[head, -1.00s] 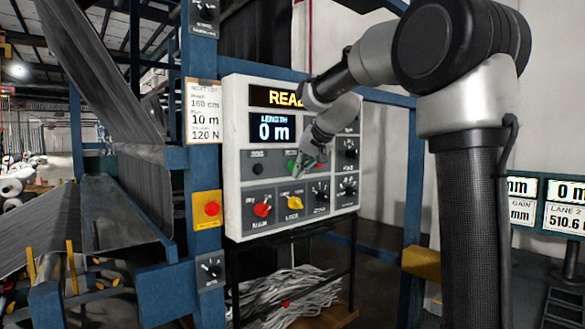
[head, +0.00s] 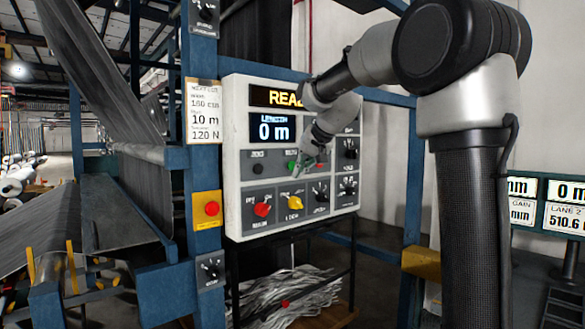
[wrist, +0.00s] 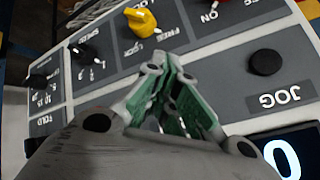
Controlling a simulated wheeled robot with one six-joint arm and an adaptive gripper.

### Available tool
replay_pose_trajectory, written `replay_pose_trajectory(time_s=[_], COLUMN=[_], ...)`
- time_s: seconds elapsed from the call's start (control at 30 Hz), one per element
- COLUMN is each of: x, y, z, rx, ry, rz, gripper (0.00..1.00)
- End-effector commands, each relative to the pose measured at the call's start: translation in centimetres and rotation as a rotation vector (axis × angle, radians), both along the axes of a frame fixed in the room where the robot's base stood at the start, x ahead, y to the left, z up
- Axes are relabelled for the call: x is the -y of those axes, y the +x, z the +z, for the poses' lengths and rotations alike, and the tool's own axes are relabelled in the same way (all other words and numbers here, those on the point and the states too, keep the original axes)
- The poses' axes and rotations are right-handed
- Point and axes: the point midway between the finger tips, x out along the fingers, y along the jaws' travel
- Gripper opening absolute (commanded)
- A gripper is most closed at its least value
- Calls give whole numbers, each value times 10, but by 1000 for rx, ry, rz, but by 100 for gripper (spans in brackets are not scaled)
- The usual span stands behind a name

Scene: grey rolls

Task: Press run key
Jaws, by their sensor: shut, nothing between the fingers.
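The grey and white control panel (head: 236,165) stands in front of me with a "READ…" display, partly hidden by my arm, and a "0 m" length display. In the wrist view my gripper (wrist: 172,62) has green inner faces and covers the area beside the black JOG button (wrist: 266,62); the run key cannot be made out there.
Below the keys are a red knob (head: 262,209), a yellow lock knob (head: 295,202) and black dials (head: 347,187). A red button on a yellow box (head: 211,208) is on the blue post left of the panel. Grey web material runs at the left.

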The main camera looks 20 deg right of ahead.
Motion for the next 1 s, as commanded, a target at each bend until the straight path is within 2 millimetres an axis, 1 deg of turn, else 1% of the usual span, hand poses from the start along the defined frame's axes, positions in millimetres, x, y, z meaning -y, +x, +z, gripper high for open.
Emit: replay_pose_trajectory(time_s=[0.23, 0.5, 1.0], x=[0, -3, -4], y=[1, 8, 9], z=[0, 0, 0], rx=[0, 0, 0], ry=[0, 1, 0], rz=[0, -1, 0], gripper=[0, 0, 0])
